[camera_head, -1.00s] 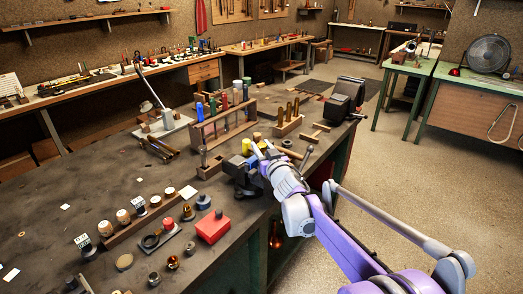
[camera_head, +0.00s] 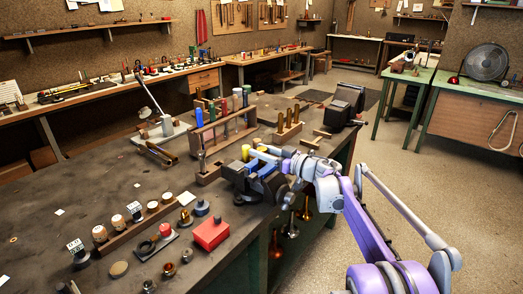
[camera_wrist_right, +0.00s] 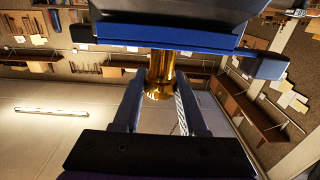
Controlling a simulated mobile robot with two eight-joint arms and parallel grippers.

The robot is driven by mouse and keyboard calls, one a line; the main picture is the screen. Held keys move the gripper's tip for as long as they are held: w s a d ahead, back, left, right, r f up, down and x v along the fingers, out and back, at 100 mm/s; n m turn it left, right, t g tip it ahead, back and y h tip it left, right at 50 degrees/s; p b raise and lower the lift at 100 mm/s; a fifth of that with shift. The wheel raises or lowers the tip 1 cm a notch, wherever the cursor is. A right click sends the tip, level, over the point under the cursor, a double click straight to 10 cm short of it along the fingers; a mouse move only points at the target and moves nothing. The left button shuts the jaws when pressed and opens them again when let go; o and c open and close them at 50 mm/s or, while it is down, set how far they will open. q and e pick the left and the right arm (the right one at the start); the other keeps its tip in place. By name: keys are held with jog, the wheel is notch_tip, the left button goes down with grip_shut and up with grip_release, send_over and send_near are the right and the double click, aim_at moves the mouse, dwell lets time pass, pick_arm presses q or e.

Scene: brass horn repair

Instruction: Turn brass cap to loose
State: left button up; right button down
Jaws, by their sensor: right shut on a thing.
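The brass cap (camera_wrist_right: 160,78) shows in the right wrist view as a shiny gold, flared piece. It sits between the fingers of my right gripper (camera_wrist_right: 160,92), which are closed on it. Its upper part runs up behind a dark block with a blue bar (camera_wrist_right: 165,40). In the head view my right gripper (camera_head: 273,154) is at a dark vise (camera_head: 268,185) with blue parts at the bench edge. The cap cannot be made out there, hidden by the gripper and vise. My left gripper is not in view.
A wooden rack (camera_head: 222,128) with coloured handles stands behind the vise. A red box (camera_head: 211,233) and several small parts lie in front of it on the dark bench (camera_head: 110,185). The floor (camera_head: 400,200) to the right is clear.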

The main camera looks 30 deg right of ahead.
jog(key=shift+n+g+y+p, duration=0.35)
jog(key=shift+n+g+y, duration=0.45)
jog(key=shift+y, duration=0.7)
jog(key=shift+c, duration=2.2)
grip_release()
jog(key=shift+n, duration=0.3)
jog(key=v, duration=1)
jog(key=shift+s+d, duration=0.2)
jog(key=shift+s, duration=0.15)
jog(key=shift+r, duration=0.1)
